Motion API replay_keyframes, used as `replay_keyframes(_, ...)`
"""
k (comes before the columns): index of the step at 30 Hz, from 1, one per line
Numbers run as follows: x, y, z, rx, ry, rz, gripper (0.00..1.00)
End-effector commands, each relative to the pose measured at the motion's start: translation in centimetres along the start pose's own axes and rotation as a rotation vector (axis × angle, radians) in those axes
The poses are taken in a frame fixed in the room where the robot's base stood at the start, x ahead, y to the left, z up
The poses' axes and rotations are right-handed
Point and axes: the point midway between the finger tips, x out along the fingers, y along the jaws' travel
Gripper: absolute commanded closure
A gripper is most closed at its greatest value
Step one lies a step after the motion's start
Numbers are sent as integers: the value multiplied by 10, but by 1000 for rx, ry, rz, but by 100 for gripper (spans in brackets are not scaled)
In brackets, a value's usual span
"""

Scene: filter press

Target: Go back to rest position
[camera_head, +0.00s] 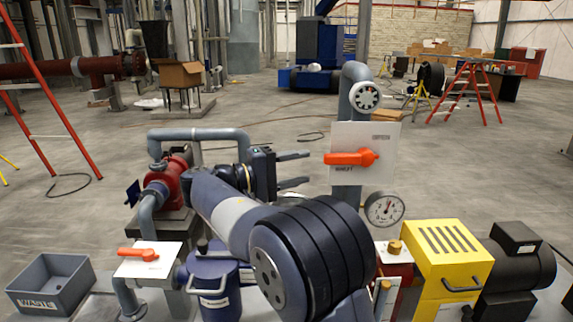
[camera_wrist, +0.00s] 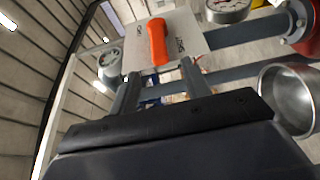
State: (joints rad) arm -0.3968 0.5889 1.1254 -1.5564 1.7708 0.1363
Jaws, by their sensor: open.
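My gripper (camera_head: 293,169) is open, with its two dark fingers apart and pointing right toward the upright pipe. Nothing shows between the fingers in the head view. An orange valve handle (camera_head: 352,157) lies level on a white panel (camera_head: 378,136), just right of my fingertips, with a gap between in the picture. In the wrist view my gripper's fingers (camera_wrist: 160,85) extend toward the same orange handle (camera_wrist: 158,42), which appears beyond the tips. Whether they touch cannot be told for certain.
A pressure gauge (camera_head: 384,208) sits below the panel. A second orange handle (camera_head: 138,254) lies on the lower left panel. A grey waste bin (camera_head: 50,285), a blue pot (camera_head: 214,283) and a yellow machine (camera_head: 446,262) crowd the front. Open floor lies behind.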

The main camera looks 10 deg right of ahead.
Motion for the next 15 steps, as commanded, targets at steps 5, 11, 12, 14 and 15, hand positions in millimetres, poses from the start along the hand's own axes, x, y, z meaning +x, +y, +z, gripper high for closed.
replay_keyframes(5, 18, 2, 1, 0, -3, 0, 55)
replay_keyframes(11, 55, 2, 1, 1, -5, 1, 55)
replay_keyframes(12, 63, 2, 1, 0, -4, 0, 55)
replay_keyframes(14, 74, 2, 1, 0, -4, 0, 55)
replay_keyframes(15, 81, 2, 1, -1, -4, 0, 55)
